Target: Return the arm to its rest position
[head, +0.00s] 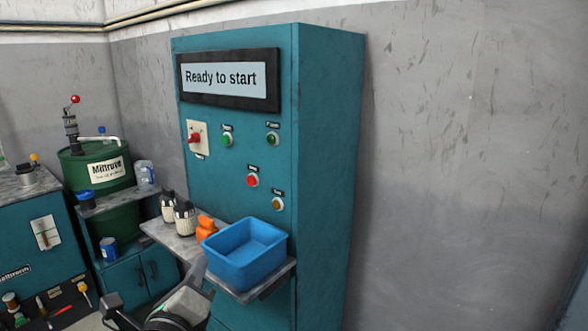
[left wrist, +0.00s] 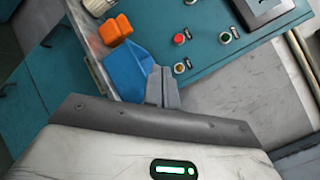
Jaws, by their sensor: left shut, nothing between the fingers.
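My left gripper (head: 196,272) shows low in the head view, in front of the teal cabinet's shelf and to the left of the blue bin (head: 245,252). In the left wrist view my left gripper (left wrist: 162,76) has its grey fingers together, with nothing between them. The blue bin (left wrist: 140,72) shows just beyond and left of the fingertips there, partly hidden by them. I cannot tell whether they touch. My right gripper is in neither view.
The teal cabinet (head: 330,150) has a screen (head: 228,79) reading "Ready to start" and several buttons. An orange object (head: 206,227) and two dark-capped bottles (head: 184,217) stand on the shelf (head: 165,235). A green drum (head: 95,168) stands to the left.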

